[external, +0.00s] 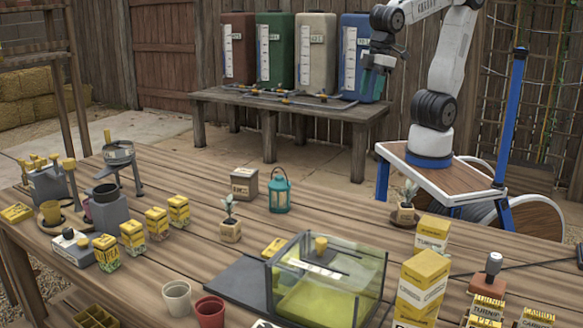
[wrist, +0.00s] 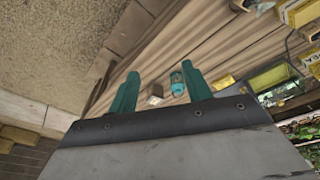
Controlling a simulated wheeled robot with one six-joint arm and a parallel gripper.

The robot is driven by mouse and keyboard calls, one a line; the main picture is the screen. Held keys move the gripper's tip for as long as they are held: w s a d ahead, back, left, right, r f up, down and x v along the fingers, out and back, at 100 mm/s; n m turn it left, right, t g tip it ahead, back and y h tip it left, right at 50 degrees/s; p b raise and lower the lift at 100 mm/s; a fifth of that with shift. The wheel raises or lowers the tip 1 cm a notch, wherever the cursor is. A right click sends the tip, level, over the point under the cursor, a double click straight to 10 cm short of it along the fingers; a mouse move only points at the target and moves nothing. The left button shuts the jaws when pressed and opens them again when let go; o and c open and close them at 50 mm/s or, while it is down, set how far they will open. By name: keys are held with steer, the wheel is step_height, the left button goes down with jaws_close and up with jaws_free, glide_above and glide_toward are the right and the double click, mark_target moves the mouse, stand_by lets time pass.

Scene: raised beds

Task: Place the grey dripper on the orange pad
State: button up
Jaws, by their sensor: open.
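My gripper (external: 377,66) is high at the upper right in the external view, in front of the blue water tank and well above the table. In the wrist view its two teal fingers (wrist: 164,82) stand wide apart with nothing between them.
The wooden table (external: 185,262) holds a teal lantern (external: 280,194), a small box (external: 244,183), a glass tank (external: 340,290), potted seedlings, yellow packets and two cups. A metal funnel stand (external: 118,154) is at left. Bare planks show around the lantern.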

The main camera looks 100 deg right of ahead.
steer(key=s+d+f+m+g, duration=0.1)
steer(key=s+d+f+m, duration=0.1)
steer(key=s+d, duration=0.8)
steer(key=shift+s+f, duration=0.4)
steer(key=shift+s, duration=0.3)
